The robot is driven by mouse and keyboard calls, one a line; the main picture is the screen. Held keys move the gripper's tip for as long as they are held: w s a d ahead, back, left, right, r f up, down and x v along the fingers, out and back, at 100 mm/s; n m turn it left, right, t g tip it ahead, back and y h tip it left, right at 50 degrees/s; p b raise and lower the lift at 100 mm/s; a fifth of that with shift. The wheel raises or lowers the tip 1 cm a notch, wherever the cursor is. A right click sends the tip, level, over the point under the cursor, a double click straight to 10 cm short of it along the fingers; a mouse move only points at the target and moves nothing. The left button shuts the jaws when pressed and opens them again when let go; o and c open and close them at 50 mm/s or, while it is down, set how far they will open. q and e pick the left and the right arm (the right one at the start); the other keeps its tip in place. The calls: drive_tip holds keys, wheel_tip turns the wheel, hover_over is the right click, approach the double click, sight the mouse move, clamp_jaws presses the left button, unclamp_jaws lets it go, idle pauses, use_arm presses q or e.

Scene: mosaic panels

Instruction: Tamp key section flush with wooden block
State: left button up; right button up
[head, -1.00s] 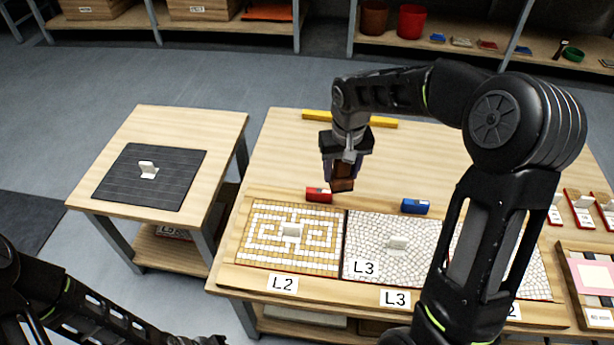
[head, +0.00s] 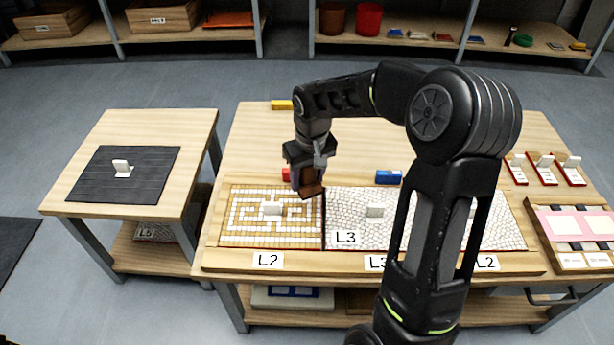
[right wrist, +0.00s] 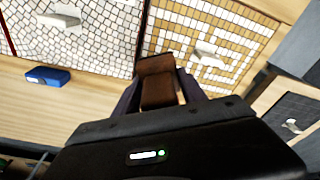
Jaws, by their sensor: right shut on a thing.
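My right gripper (head: 310,165) is shut on a brown wooden block (head: 312,189). The block also shows between the fingers in the right wrist view (right wrist: 157,85). It is over the back edge of the panels, near the seam between the tan-and-white maze panel (head: 236,231) and the white pebble-patterned panel (head: 350,210). I cannot tell whether it touches them. A third mosaic panel (head: 502,232) is partly hidden by my right arm. Each panel has a small white upright grip. Which panel is the key section is not clear. My left gripper is out of view.
A red block (head: 286,174), partly hidden by my gripper, and a blue block (head: 388,177) lie behind the panels. A yellow bar (head: 281,105) is at the back. A side table holds a dark slatted panel (head: 105,185). White pieces on red bases (head: 543,168) stand at right.

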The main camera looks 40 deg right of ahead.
drive_tip(key=b, duration=0.4)
hover_over(307, 206)
drive_tip(key=shift+w+d+f, duration=0.15)
drive_tip(key=shift+f, duration=2.6)
drive_tip(key=shift+f+b, duration=0.4)
drive_tip(key=shift+f, duration=0.4)
wheel_tip(307, 206, up, 7)
drive_tip(key=p, duration=0.6)
idle(0.4)
